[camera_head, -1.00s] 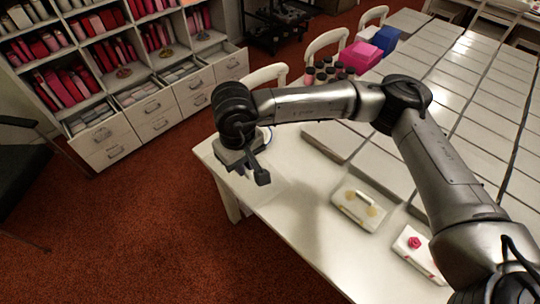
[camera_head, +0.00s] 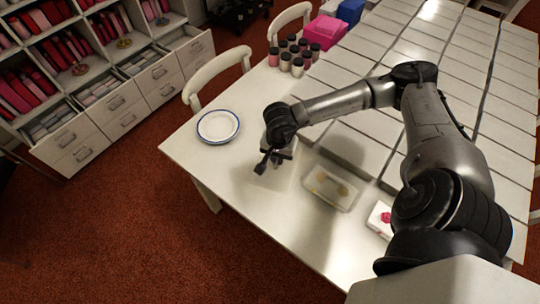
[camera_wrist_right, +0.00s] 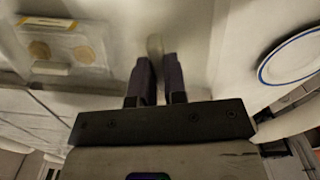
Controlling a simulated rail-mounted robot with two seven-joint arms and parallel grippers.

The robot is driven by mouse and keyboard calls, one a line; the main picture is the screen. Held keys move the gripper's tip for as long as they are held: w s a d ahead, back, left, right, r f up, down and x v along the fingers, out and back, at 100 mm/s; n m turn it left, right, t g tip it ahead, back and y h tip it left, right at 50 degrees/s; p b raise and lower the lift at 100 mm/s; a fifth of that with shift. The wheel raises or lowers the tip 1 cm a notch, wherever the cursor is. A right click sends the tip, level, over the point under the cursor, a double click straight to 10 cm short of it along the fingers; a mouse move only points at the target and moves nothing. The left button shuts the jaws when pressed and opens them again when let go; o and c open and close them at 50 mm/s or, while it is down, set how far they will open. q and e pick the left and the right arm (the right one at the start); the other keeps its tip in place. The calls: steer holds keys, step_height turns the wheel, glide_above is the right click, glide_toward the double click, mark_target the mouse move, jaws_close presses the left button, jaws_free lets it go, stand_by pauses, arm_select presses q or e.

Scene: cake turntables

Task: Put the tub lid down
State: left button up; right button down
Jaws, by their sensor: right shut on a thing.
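My right gripper (camera_head: 265,163) is over the front left part of the white table, between the plate and the tub. In the right wrist view my two fingers (camera_wrist_right: 158,82) are close together on a small pale grip of the tub lid (camera_wrist_right: 155,46). The lid is clear and its outline is very faint. I cannot tell whether it touches the table. The tub (camera_head: 330,188) stands to the right of the gripper, with two yellowish discs inside; it also shows in the right wrist view (camera_wrist_right: 66,48). My left gripper is not in view.
A white plate with a blue rim (camera_head: 218,126) lies left of my gripper. Several dark-capped jars (camera_head: 296,58) and a pink box (camera_head: 324,31) stand farther back. A white box with a pink flower (camera_head: 380,219) is at the right.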

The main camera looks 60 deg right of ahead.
mark_target(298, 154)
steer(key=s+d+m, duration=0.1)
steer(key=s+d, duration=0.1)
steer(key=s+d+m, duration=0.1)
steer(key=s+d, duration=0.1)
steer(key=shift+d+m, duration=0.3)
steer(key=shift+m, duration=0.1)
steer(key=shift+s+d+r+m, duration=0.15)
steer(key=shift+s+d+m, duration=0.25)
steer(key=shift+s, duration=0.05)
steer(key=shift+w+f, duration=0.3)
steer(key=shift+w, duration=0.05)
steer(key=w+f+b, duration=0.1)
steer(key=w+f, duration=0.1)
steer(key=w, duration=0.1)
steer(key=w+d+f+b, duration=0.1)
steer(key=w, duration=0.2)
steer(key=w+f+b, duration=0.1)
steer(key=w+f, duration=0.1)
steer(key=w, duration=0.1)
steer(key=shift+w+d+f, duration=0.15)
steer(key=shift+w+f, duration=0.15)
steer(key=shift+w, duration=0.05)
steer(key=shift+w+d+f, duration=0.15)
steer(key=shift+w+f, duration=0.25)
steer(key=shift+w, duration=0.15)
step_height(298, 154, down, 3)
steer(key=shift+f+b, duration=0.2)
steer(key=shift+b, duration=0.3)
steer(key=shift+f, duration=0.3)
